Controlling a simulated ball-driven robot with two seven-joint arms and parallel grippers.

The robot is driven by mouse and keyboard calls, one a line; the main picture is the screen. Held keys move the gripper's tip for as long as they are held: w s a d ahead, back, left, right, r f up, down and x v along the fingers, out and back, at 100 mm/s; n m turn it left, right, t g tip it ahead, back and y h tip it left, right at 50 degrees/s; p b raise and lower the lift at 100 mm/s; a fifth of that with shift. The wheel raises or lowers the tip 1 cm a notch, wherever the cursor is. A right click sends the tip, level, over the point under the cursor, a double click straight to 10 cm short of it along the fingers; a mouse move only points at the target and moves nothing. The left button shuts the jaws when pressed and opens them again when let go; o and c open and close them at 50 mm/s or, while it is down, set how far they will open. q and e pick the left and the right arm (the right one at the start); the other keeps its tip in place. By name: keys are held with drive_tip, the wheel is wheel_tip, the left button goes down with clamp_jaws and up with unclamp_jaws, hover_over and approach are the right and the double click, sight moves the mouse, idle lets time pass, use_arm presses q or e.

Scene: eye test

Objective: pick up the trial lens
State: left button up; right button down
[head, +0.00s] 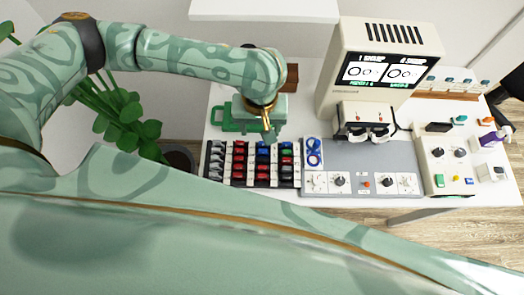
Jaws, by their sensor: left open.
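A dark rack (211,180) on the white table holds rows of small red, blue, green and grey pieces, which look like trial lenses; single ones are too small to make out well. A small blue and white piece with round rings (313,158) stands just right of the rack; I cannot tell whether it is a trial lens. My left gripper (268,133) is open and points down at the rack's back edge. Its fingers look empty, and I cannot tell its height above the rack. My right gripper is not in view.
A cream machine (343,68) with two lit screens stands behind a grey panel with knobs (375,158). A second knob box (440,180) is at the right. A green-handled object (225,118) lies behind the rack. A plant (122,115) stands left of the table (398,200).

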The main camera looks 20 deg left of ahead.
use_arm(q)
wheel_tip(320, 180, down, 6)
drive_tip(key=shift+d+f+b, duration=0.1)
drive_tip(key=shift+f+b, duration=0.15)
drive_tip(key=shift+b, duration=0.9)
drive_tip(key=shift+f, duration=0.55)
drive_tip(key=shift+f+b, duration=0.25)
drive_tip(key=shift+b, duration=0.1)
drive_tip(key=f+b, duration=0.1)
drive_tip(key=f, duration=0.1)
drive_tip(key=f+b, duration=0.1)
drive_tip(key=f, duration=0.1)
drive_tip(key=shift+s+d+b, duration=0.1)
drive_tip(key=shift+d+b, duration=0.2)
drive_tip(key=shift+b, duration=0.05)
drive_tip(key=shift+f, duration=0.4)
drive_tip(key=shift+r, duration=0.15)
drive_tip(key=c, duration=1.1)
